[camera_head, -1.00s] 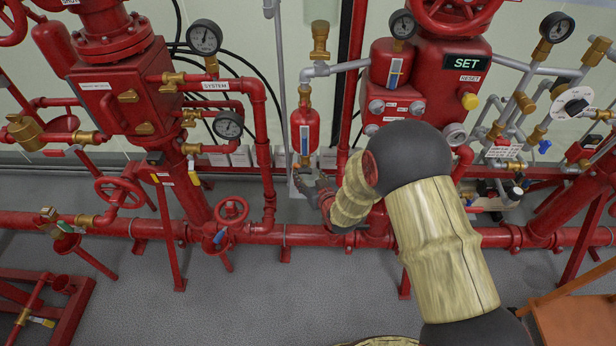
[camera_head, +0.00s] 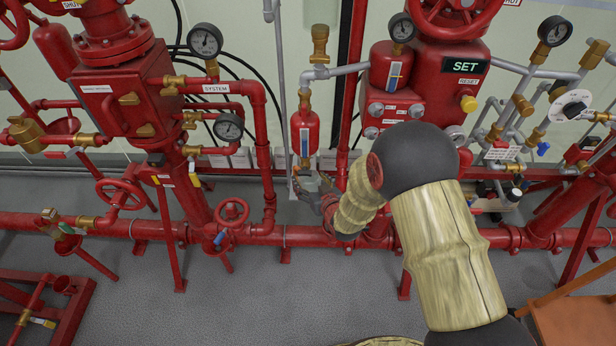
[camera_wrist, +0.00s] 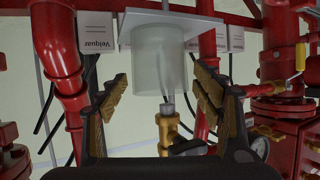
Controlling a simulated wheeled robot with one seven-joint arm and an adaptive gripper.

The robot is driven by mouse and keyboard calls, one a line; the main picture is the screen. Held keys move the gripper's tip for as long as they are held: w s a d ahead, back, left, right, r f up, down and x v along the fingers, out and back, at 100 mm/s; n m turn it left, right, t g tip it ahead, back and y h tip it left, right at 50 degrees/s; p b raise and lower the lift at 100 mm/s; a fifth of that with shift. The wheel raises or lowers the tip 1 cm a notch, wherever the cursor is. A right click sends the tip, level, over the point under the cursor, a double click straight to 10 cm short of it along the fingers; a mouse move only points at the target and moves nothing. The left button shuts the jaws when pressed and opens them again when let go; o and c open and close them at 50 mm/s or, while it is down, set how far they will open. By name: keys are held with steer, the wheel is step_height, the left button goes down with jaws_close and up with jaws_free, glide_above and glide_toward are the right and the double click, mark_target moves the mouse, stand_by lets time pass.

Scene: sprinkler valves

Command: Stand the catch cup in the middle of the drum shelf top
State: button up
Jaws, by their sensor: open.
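The catch cup (camera_wrist: 158,62), a frosted translucent cylinder, shows in the wrist view with one end against a square white plate (camera_wrist: 206,31), which looks like the drum shelf top. The cup looks straight and near the plate's middle. My gripper (camera_wrist: 160,84) is open, with one finger on each side of the cup and visible gaps between. In the head view my gripper (camera_head: 318,186) is below the small red drum (camera_head: 305,132), and the cup there is too small and covered to make out clearly.
A brass fitting with a grey nozzle (camera_wrist: 168,110) lies close to the cup's free end. Red pipes (camera_wrist: 60,60) stand at the left and a red valve body (camera_wrist: 285,108) at the right. Red pipework crowds both sides in the head view; the grey floor (camera_head: 200,300) in front is clear.

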steer(key=p+v, duration=0.3)
steer(key=v, duration=0.7)
steer(key=s+d+r+m+g+h, duration=0.1)
steer(key=s+d+r+h, duration=0.1)
steer(key=d+r, duration=0.5)
steer(key=s+d+r+m+g+h, duration=0.1)
steer(key=s+d+r+g+h, duration=0.15)
steer(key=r, duration=0.95)
steer(key=s+d+r+g, duration=0.1)
steer(key=s+r, duration=0.2)
steer(key=s, duration=0.4)
steer(key=s+d+r+m+g, duration=0.1)
steer(key=s+d+r, duration=0.1)
steer(key=s, duration=0.6)
steer(key=s+d+r+g, duration=0.1)
steer(key=s+r, duration=0.3)
steer(key=s, duration=0.4)
steer(key=shift+s+d+m, duration=0.2)
steer(key=shift+d+m, duration=0.2)
steer(key=shift+d, duration=0.15)
steer(key=shift+r+g, duration=0.15)
steer(key=shift+g, duration=0.1)
steer(key=shift+r+p, duration=0.7)
steer(key=shift+r, duration=0.1)
